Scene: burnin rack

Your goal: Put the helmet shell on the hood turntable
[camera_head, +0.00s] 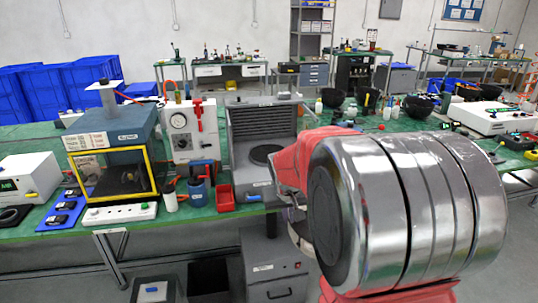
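The hood is a grey open-fronted booth (238,148) with a slatted back wall, standing on the green bench. Its turntable is a dark round disc (265,154) inside, and nothing shows on it. My silver and red arm fills the right foreground, and my gripper cannot be made out.
Left of the hood stand a gauge panel (180,120), a yellow-framed chamber (112,175), a red bin (225,197) and a blue cup (198,193). A white instrument (492,118) stands at the far right. A grey cabinet (275,270) is below the bench. My arm hides part of the bench.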

